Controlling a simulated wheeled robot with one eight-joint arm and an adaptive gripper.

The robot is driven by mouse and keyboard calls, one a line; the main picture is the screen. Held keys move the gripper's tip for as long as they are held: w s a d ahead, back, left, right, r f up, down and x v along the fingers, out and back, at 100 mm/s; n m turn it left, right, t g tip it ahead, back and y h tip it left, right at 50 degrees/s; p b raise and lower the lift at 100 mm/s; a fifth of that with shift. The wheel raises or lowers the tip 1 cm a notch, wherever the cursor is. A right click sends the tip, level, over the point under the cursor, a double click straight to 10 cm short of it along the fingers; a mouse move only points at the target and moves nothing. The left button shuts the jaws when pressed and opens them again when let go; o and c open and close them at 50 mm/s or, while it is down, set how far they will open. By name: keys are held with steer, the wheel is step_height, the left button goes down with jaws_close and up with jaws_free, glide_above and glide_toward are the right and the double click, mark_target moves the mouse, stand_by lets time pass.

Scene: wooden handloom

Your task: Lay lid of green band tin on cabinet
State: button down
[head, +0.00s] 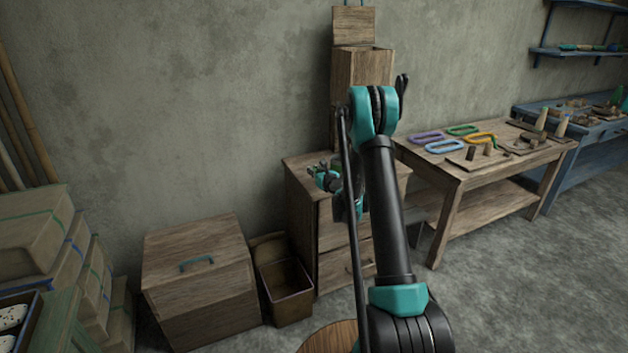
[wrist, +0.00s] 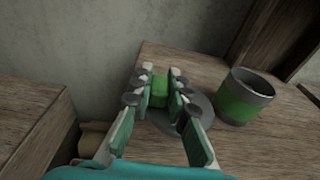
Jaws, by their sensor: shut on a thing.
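The green band tin (wrist: 244,98) stands upright and open on the wooden cabinet (wrist: 215,72), to the right of my gripper (wrist: 160,90) in the wrist view. My gripper is shut on the green knob of the round grey lid (wrist: 200,106). The lid is level, beside the tin and apart from it, over the cabinet top. I cannot tell whether its underside touches the wood. In the head view my gripper (head: 324,174) is over the cabinet (head: 332,235), partly behind my own arm. The tin and lid are too small or hidden to make out there.
A wooden box (head: 370,68) rises at the back of the cabinet. A chest with a teal handle (head: 200,285) and a bin (head: 287,290) stand to the left. A workbench (head: 450,172) with coloured loops stands to the right. The cabinet's left edge is close to my gripper.

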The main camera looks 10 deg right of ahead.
steer(key=shift+f, duration=2.15)
steer(key=c, duration=1.5)
jaws_free()
steer(key=shift+f, duration=0.1)
